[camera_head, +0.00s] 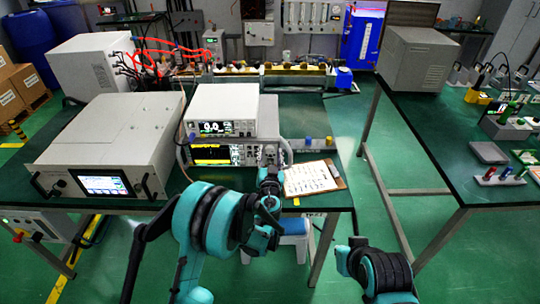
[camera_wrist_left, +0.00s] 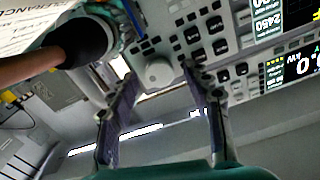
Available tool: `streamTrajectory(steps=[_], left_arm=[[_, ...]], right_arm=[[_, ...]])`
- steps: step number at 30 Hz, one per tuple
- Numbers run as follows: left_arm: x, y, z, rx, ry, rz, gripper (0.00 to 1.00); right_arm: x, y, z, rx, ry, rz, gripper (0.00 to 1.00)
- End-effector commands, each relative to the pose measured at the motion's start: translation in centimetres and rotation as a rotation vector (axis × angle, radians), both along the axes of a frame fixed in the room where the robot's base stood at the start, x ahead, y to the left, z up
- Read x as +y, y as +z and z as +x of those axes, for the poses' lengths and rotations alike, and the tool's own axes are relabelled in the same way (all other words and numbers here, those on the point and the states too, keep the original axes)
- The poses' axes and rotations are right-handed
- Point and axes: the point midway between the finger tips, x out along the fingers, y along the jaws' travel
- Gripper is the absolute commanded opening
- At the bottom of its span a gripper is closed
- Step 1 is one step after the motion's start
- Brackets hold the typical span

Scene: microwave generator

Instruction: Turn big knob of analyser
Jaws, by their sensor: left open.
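The analyser (camera_head: 215,154) is the lower bench instrument with a yellow-lit screen. Its right front is partly hidden behind my left gripper (camera_head: 269,184). In the left wrist view the analyser's button panel (camera_wrist_left: 208,32) appears turned over, with the round pale big knob (camera_wrist_left: 158,72) on it. My left gripper (camera_wrist_left: 160,76) is open. Its two fingers point at the panel, and the knob shows in the gap between their tips. Whether the fingers touch the knob cannot be told. My right arm shows at the bottom of the head view; its gripper is out of sight.
A white meter (camera_head: 222,108) stands on the analyser. A large grey unit with a touchscreen (camera_head: 104,186) is to the left. A clipboard (camera_head: 310,178) lies right of the analyser. A dark rounded object (camera_wrist_left: 82,42) is near the left finger in the wrist view.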

Motion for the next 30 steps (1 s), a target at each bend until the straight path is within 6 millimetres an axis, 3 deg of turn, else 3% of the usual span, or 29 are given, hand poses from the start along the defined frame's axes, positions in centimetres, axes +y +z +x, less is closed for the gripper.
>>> streamTrajectory(steps=[4, 9, 10, 20, 30], left_arm=[[0.01, 0.02, -0.02, 0.000, 0.000, 0.000, 0.49], [0.01, 0.02, -0.03, 0.000, 0.000, 0.000, 0.04], [0.01, 0.02, -0.03, 0.000, 0.000, 0.000, 0.00], [0.00, 0.01, -0.03, 0.000, 0.000, 0.029, 0.00], [-0.08, -0.02, -0.03, 0.000, 0.000, 0.235, 0.00]], right_arm=[[0.00, 0.04, 0.00, 0.000, 0.000, 0.000, 0.00], [0.00, 0.04, 0.00, 0.000, 0.000, 0.000, 0.00], [0.00, 0.04, 0.00, 0.000, 0.000, 0.000, 0.00], [0.00, 0.03, 0.00, 0.000, 0.000, 0.000, 0.00], [0.00, 0.03, 0.00, 0.000, 0.000, 0.000, 0.00]])
